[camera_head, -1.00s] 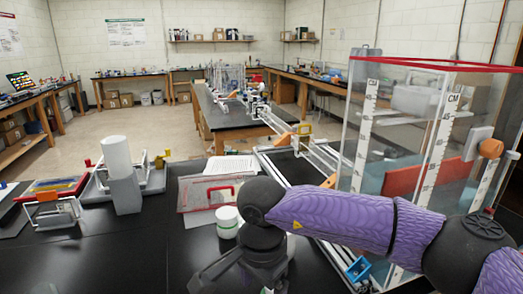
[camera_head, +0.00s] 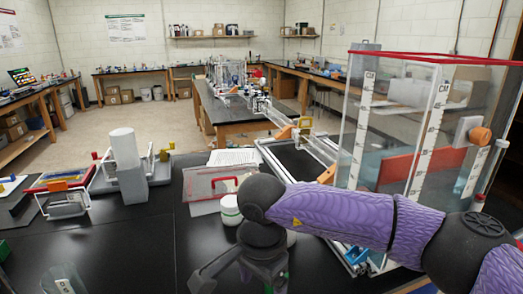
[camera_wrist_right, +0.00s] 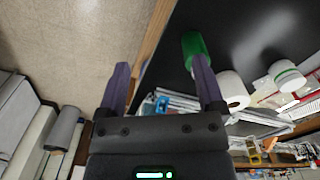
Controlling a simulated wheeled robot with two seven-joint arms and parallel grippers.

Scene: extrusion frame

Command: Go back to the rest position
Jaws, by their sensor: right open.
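My right arm (camera_head: 340,210), with purple sleeves and dark joints, reaches in from the right in the head view and bends down at the wrist. My right gripper (camera_wrist_right: 160,75) has its two purple fingers spread apart in the wrist view, with nothing between the tips. A green cylinder (camera_wrist_right: 194,48) shows just past the right-hand finger in the wrist view. My left gripper is out of view.
A clear tank (camera_head: 395,140) with a red rim stands on the right, partly behind my arm. A white-lidded jar (camera_head: 231,209) is close beside my wrist. A clear vessel (camera_head: 64,280) stands bottom left.

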